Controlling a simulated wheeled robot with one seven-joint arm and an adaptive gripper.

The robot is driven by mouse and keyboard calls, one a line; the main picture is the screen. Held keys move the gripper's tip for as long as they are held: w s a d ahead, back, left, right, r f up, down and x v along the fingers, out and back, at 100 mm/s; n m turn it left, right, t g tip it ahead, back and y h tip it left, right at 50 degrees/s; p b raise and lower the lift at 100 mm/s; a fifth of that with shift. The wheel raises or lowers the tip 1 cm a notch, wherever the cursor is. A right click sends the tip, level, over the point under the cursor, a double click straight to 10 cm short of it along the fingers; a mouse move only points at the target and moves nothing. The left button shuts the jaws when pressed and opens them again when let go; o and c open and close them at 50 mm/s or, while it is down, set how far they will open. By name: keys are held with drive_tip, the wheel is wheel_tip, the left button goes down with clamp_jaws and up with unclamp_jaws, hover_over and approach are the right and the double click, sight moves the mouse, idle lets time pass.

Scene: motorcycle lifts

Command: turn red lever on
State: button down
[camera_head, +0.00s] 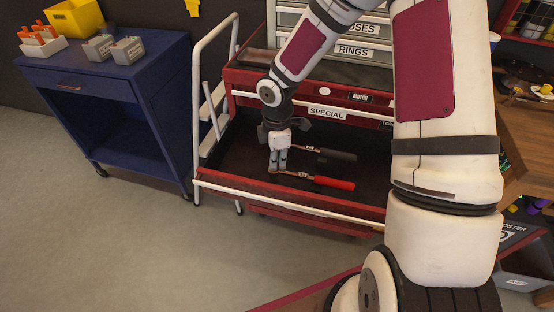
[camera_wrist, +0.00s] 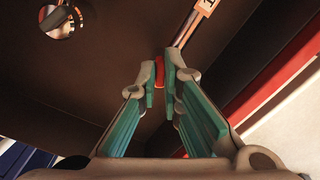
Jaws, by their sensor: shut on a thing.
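The red lever (camera_head: 335,183) lies in the open dark tray of the red tool cart, with its thick red grip to the right and a thin metal shaft running left. My gripper (camera_head: 277,168) points down over the tray at the left end of this lever. In the wrist view, my gripper (camera_wrist: 162,85) has its teal fingers closed on a small red part (camera_wrist: 159,72). A metal rod with a pale label (camera_wrist: 196,18) runs up from near the fingertips. The fingers partly hide what they hold.
A lever with a black grip (camera_head: 337,155) lies just behind the red one. The red tool cart (camera_head: 290,200) has a white front rail and drawers at its back. A blue cabinet (camera_head: 105,85) stands at left. The floor in front is clear.

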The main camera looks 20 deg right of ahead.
drive_tip(key=shift+m, duration=0.3)
drive_tip(key=m, duration=0.5)
drive_tip(key=shift+s+a, duration=0.1)
drive_tip(key=shift+s, duration=0.1)
drive_tip(key=m, duration=0.6)
drive_tip(key=shift+s+a, duration=0.15)
idle(1.3)
drive_tip(key=c, duration=1.7)
unclamp_jaws()
drive_tip(key=shift+r, duration=0.1)
wheel_tip(320, 180, up, 12)
drive_tip(key=shift+f, duration=0.1)
